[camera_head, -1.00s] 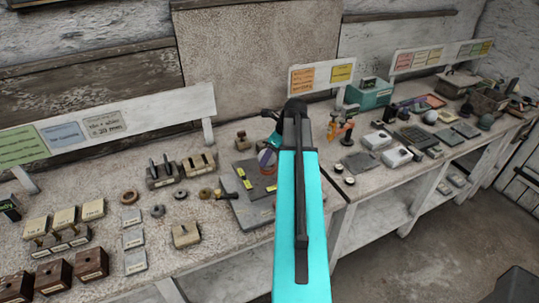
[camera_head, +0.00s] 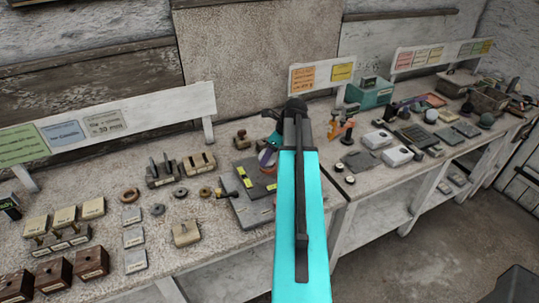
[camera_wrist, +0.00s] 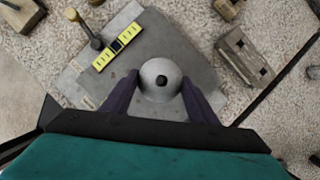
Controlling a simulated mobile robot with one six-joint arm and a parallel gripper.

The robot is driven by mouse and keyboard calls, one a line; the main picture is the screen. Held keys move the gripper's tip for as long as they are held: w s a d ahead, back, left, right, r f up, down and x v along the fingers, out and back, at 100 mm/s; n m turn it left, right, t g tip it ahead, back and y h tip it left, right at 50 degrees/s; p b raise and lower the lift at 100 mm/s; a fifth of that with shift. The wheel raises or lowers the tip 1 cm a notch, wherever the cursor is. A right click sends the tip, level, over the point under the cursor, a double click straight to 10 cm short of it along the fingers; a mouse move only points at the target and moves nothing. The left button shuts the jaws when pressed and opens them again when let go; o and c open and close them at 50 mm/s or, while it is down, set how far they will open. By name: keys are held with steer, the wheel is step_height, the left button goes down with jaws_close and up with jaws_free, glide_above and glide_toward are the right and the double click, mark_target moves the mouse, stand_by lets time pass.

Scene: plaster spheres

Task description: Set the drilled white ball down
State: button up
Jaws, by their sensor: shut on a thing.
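The drilled white ball (camera_wrist: 160,72) is a pale grey-white sphere with a dark round hole facing the wrist camera. My gripper (camera_wrist: 160,92) is shut on it, with one purple finger on each side. Behind the ball in the wrist view is a dark grey plate (camera_wrist: 178,45); I cannot tell whether the ball touches it. In the head view, part of my gripper (camera_head: 267,158) shows above the same plate (camera_head: 247,212), and my arm hides the ball.
A wooden block (camera_wrist: 243,53) lies to the right. Rows of blocks and rings fill the left bench; a second bench (camera_head: 345,200) adjoins on the right.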

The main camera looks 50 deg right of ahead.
steer(key=shift+f, duration=0.75)
stand_by(0.3)
steer(key=o, duration=1.3)
steer(key=shift+c, duration=0.2)
steer(key=shift+r, duration=0.15)
steer(key=shift+r+p, duration=1.5)
steer(key=shift+r, duration=0.4)
steer(key=shift+s+f, duration=0.1)
